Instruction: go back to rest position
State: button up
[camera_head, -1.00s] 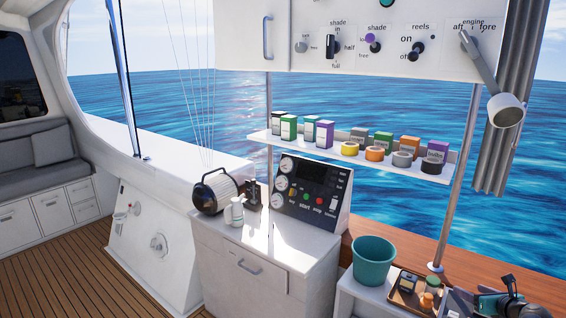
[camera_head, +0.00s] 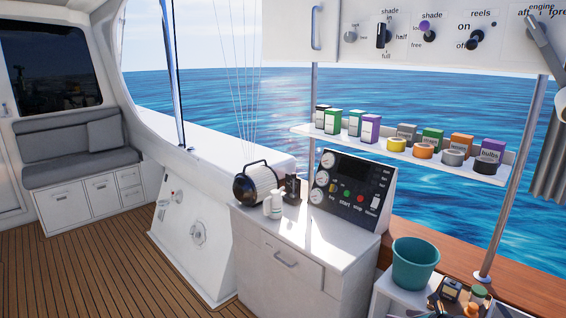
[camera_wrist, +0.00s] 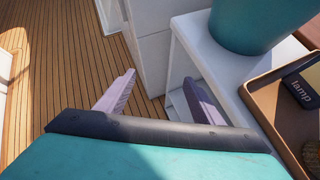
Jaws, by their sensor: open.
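My gripper (camera_wrist: 160,97) shows in the wrist view with its two pale fingers spread apart. It is open, and nothing shows between the fingers. It hangs over the gap between the wooden deck (camera_wrist: 50,60) and a white side table (camera_wrist: 192,35). A teal bucket (camera_wrist: 262,25) and a brown tray (camera_wrist: 255,95) with a box marked "lamp" (camera_wrist: 303,82) lie to its right.
The head view shows the teal bucket (camera_head: 414,265) beside the tray at lower right. A shelf (camera_head: 400,157) holds boxes and tape rolls. The deck at left is clear.

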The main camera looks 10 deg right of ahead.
jog(key=s+a+f+n+g+y+b, duration=0.1)
jog(key=s+a+f+n+g, duration=0.25)
jog(key=a+f, duration=0.65)
jog(key=s+a+f+n+g+y+b, duration=0.15)
jog(key=s+a+f+n, duration=0.35)
jog(key=a, duration=0.9)
jog(key=s+a+f+n+g+y+b, duration=0.1)
jog(key=s+a+f+n+g+b, duration=0.2)
jog(key=a+f, duration=0.75)
jog(key=s+a+f+n+g+h, duration=0.1)
jog(key=s+a+f+n+g, duration=0.3)
jog(key=s, duration=0.3)
jog(key=s+a+f+n+g+h, duration=0.1)
jog(key=s+a+f+n, duration=0.1)
jog(key=s+a+n, duration=0.3)
jog(key=s+d+n+g+h, duration=0.2)
jog(key=s+d+n+h, duration=0.2)
jog(key=n, duration=1.1)
jog(key=s+d, duration=0.3)
jog(key=s, duration=0.3)
jog(key=shift+s+f+g, duration=0.15)
jog(key=shift+s+g, duration=0.2)
jog(key=shift+g, duration=0.05)
